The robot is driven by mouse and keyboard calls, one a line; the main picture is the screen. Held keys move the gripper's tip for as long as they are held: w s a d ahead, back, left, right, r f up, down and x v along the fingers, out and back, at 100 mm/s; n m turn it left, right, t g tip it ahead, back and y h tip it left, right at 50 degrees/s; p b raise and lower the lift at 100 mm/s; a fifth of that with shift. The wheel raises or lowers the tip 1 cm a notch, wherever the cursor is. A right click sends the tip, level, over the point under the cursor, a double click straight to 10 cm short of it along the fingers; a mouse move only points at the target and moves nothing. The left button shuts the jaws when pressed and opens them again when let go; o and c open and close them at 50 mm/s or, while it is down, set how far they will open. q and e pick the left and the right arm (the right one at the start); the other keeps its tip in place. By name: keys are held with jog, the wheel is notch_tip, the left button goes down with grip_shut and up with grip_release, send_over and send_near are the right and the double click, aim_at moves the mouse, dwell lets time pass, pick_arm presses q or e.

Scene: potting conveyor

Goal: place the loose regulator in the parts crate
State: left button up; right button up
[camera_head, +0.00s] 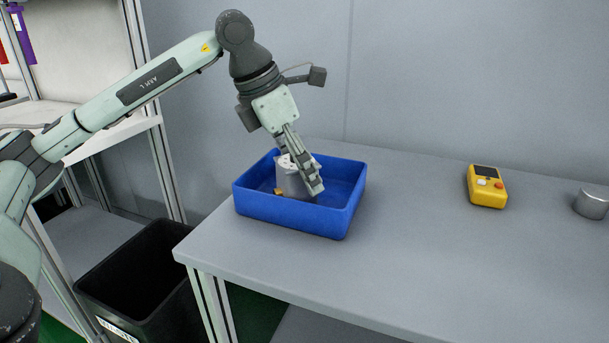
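The blue parts crate (290,215) stands near the left end of the grey table. A silver-white regulator (287,182) is inside the crate walls, upright or nearly so, with a small brass-coloured part at its lower left. My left gripper (312,182) comes down over the crate with its fingers at the right side of the regulator, overlapping it in the picture. I cannot tell whether the fingers grip it or only stand beside it, or whether the regulator rests on the crate floor. My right gripper is not in view.
A yellow handheld device (487,188) lies on the table (420,240) to the right. A black bin (145,285) stands on the floor left of the table, beside a shelf rack. The table's middle is clear.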

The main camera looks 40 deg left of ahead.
aim_at(279, 188)
pick_arm(q)
jog(key=p+v, duration=0.1)
jog(key=v, duration=0.8)
jog(key=shift+s+a+r, duration=0.1)
jog(key=shift+r, duration=0.2)
jog(key=shift+s+a+r, duration=0.1)
jog(key=shift+s+r, duration=0.05)
jog(key=shift+r, duration=0.1)
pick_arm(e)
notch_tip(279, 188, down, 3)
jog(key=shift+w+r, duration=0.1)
